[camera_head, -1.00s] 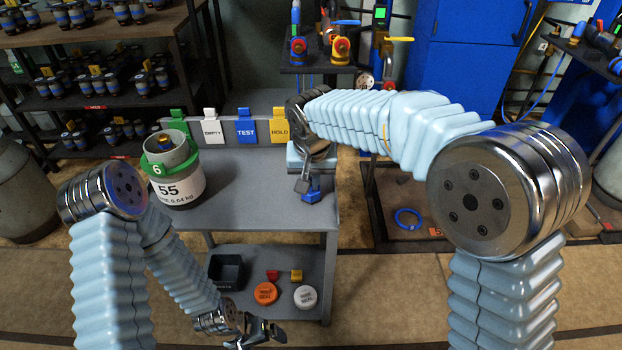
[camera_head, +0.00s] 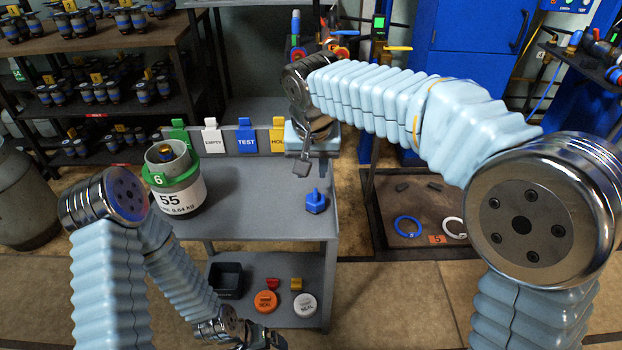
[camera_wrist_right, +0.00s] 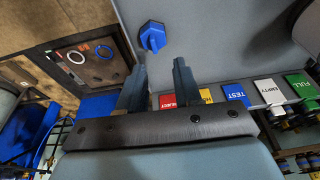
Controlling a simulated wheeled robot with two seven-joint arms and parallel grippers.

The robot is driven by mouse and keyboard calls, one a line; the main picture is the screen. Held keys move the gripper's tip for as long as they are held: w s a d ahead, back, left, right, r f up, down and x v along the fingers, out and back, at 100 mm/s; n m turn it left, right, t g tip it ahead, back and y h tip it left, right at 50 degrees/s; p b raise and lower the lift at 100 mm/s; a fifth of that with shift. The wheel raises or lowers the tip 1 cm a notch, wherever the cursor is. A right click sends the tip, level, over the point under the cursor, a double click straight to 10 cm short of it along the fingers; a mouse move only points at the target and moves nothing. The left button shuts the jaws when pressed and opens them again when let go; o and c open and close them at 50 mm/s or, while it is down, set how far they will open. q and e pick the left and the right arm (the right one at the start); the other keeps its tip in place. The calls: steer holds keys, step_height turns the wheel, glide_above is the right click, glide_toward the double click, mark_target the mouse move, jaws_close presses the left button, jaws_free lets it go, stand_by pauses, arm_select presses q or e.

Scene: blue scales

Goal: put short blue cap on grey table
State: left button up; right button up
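The short blue cap (camera_head: 315,204) stands on the grey table (camera_head: 255,205), near its right edge, with its narrow stem upward. It also shows in the right wrist view (camera_wrist_right: 152,37), beyond the fingertips. My right gripper (camera_head: 303,164) is above and behind the cap, apart from it. In the right wrist view its two fingers (camera_wrist_right: 160,80) are spread with nothing between them. My left gripper (camera_head: 265,342) is low at the bottom edge, in front of the table's lower shelf. It is dark and partly cut off, so its opening is unclear.
A grey-green cylinder marked 55 (camera_head: 181,195) stands on the table's left. Coloured tags (camera_head: 246,138) line its back edge. The lower shelf holds a black bin (camera_head: 227,279), an orange seal (camera_head: 265,301) and a white seal (camera_head: 304,304). The table's middle is clear.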

steer(key=shift+v, duration=1.7)
